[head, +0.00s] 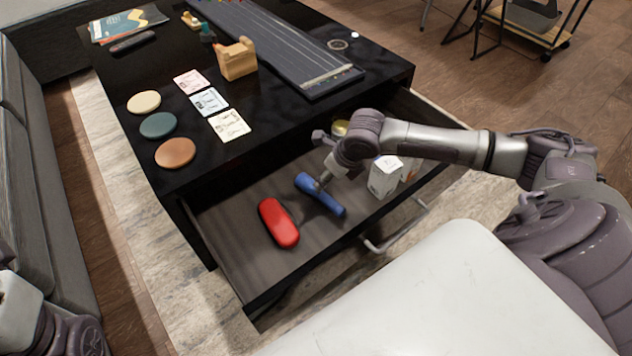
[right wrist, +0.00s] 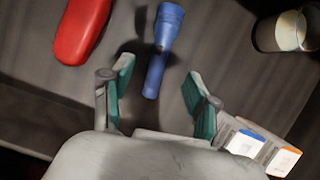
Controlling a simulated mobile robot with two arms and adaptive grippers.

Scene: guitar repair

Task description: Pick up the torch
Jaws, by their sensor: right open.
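A blue torch (head: 331,203) lies in the open drawer, right of a red case. It also shows in the right wrist view (right wrist: 158,62), between and beyond my fingertips. My right gripper (right wrist: 150,90) is open, its two green-padded fingers on either side of the torch's narrow end, with a gap on each side. In the head view my right gripper (head: 324,178) reaches down over the torch and hides part of it. I cannot tell whether the fingers touch it. At the lower left edge of the head view part of my left arm shows, but not its gripper fingers.
The red case (head: 279,222) lies beside the torch in the drawer (head: 235,240). White boxes (head: 386,177) and a can (right wrist: 286,31) are on its other side. Coasters, cards and a string instrument (head: 285,50) lie on the black table top (head: 290,118) above.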

